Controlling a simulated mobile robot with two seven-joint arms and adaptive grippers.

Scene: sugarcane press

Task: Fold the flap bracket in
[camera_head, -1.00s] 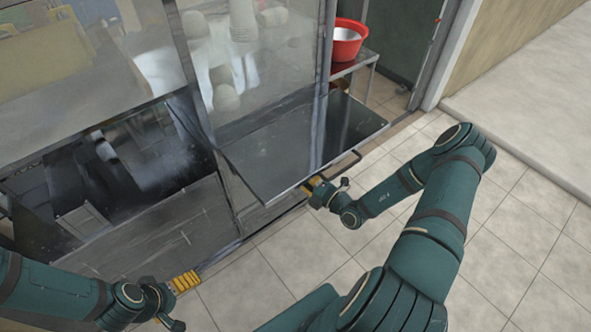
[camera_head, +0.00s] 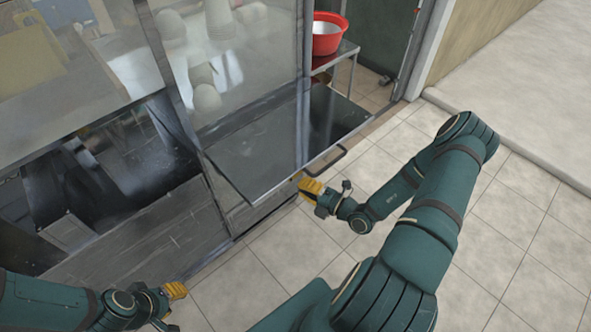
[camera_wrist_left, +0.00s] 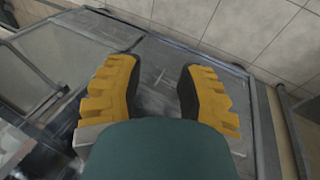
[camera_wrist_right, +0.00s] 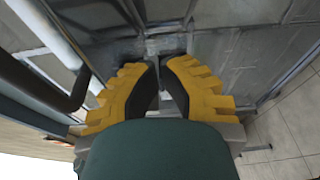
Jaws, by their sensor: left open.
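The dark metal flap (camera_head: 285,135) sticks out from the front of the press cabinet, with a bar handle (camera_head: 327,161) on its outer edge. I cannot make out the flap bracket clearly; the area under the flap is largely hidden in the head view. My right gripper (camera_head: 308,188) is just below the flap's outer edge, near its middle. In the right wrist view its fingertips (camera_wrist_right: 160,63) are close together with a narrow gap, in front of grey metal panels; any grip is unclear. My left gripper (camera_head: 178,290) is low at the left. Its fingers (camera_wrist_left: 160,75) are wide apart and empty.
A red bowl (camera_head: 328,38) stands on a small metal table (camera_head: 345,50) behind the flap. The cabinet's lower front (camera_head: 150,230) is at the left. Tiled floor (camera_head: 280,265) is open in front. In the right wrist view, a dark bar (camera_wrist_right: 78,92) runs close to the left finger.

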